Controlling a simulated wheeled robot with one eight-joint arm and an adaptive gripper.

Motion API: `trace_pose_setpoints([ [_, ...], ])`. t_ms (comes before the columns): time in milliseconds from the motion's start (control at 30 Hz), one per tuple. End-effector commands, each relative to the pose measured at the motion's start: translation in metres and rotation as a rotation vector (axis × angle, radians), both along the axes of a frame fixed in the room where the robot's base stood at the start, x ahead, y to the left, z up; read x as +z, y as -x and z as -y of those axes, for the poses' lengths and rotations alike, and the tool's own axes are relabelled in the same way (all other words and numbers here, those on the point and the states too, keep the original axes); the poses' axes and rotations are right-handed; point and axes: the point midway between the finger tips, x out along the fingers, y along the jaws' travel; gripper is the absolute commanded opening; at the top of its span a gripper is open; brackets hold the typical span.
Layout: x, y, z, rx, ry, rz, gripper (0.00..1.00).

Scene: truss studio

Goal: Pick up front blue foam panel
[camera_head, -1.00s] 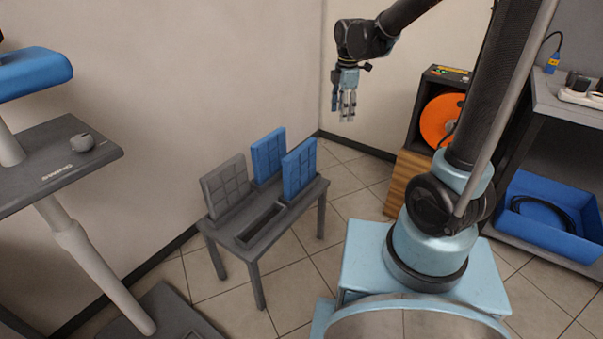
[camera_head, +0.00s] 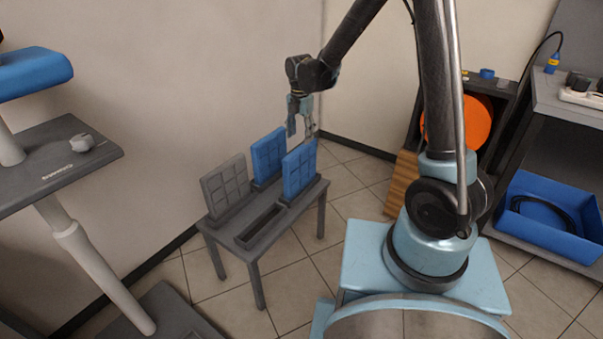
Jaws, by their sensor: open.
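The front blue foam panel (camera_head: 299,172) stands upright in a slot at the right end of a small grey table (camera_head: 237,243). A second blue panel (camera_head: 268,157) stands behind it to the left, and a grey panel (camera_head: 225,186) stands further left. My gripper (camera_head: 301,134) points down with its fingers apart and empty. It appears just above the top edge of the front blue panel. I cannot tell whether the fingertips touch the panel or hang behind it.
An empty slot (camera_head: 259,226) lies in the table top in front of the panels. A wall is close behind the table. At left stands a pedestal desk (camera_head: 60,150); at right are an orange spool (camera_head: 470,122) and a blue bin (camera_head: 552,243).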

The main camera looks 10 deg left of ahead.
Motion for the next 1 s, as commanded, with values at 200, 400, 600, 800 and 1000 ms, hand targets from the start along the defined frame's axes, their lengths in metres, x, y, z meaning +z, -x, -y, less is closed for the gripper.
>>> trace_pose_setpoints([
  [200, -0.035, 0.000, 0.000, -0.001, 0.000, 0.000, 0.57],
  [400, -0.060, 0.000, 0.000, -0.002, 0.000, 0.000, 0.57],
  [600, -0.070, 0.000, 0.000, -0.002, 0.000, 0.000, 0.57],
  [800, -0.087, 0.002, 0.001, -0.002, 0.000, 0.000, 0.57],
  [1000, -0.111, 0.003, 0.001, -0.002, 0.000, 0.000, 0.57],
])
